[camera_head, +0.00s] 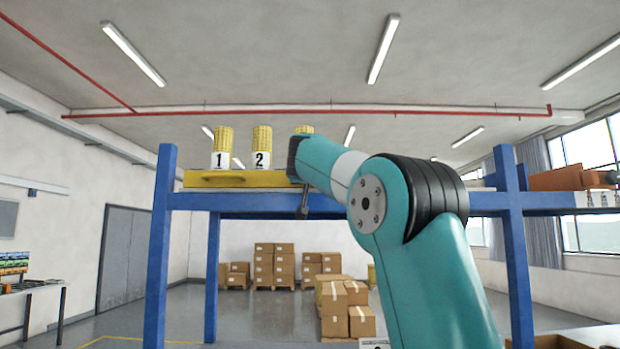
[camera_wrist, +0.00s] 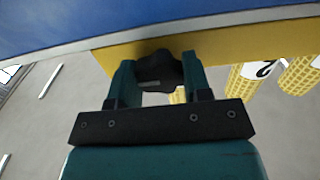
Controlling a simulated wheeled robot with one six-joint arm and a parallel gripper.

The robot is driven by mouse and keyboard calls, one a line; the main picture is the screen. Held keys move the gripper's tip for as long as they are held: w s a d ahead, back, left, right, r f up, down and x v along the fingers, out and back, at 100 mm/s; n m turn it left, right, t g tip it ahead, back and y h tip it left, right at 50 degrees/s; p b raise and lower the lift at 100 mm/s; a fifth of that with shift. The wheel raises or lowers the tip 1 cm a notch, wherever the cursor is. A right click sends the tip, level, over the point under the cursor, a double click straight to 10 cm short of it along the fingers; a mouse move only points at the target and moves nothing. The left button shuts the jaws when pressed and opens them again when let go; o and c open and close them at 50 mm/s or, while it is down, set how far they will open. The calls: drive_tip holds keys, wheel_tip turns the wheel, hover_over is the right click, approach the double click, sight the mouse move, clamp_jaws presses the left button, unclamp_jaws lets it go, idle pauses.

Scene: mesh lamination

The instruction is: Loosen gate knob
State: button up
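The gate knob (camera_wrist: 158,68) is a black lobed knob on the face of the yellow panel (camera_wrist: 225,48) in the wrist view. My gripper (camera_wrist: 157,75) has its two teal fingers on opposite sides of the knob, and both appear to touch it. In the head view my arm hides the knob and the fingers. The yellow panel (camera_head: 235,180) shows there on top of the blue rack, left of my wrist.
Yellow mesh rolls labelled 1 (camera_head: 222,147) and 2 (camera_head: 261,147) stand on the yellow panel's unit; a third is mostly hidden behind my arm. The blue rack's posts (camera_head: 160,250) flank the arm. Cardboard boxes (camera_head: 345,305) are stacked on the floor behind.

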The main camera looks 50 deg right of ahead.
drive_tip(key=shift+n, duration=0.4)
drive_tip(key=shift+c, duration=0.3)
drive_tip(key=shift+n+p, duration=1.8)
drive_tip(key=shift+n, duration=6.8)
drive_tip(key=o, duration=0.9)
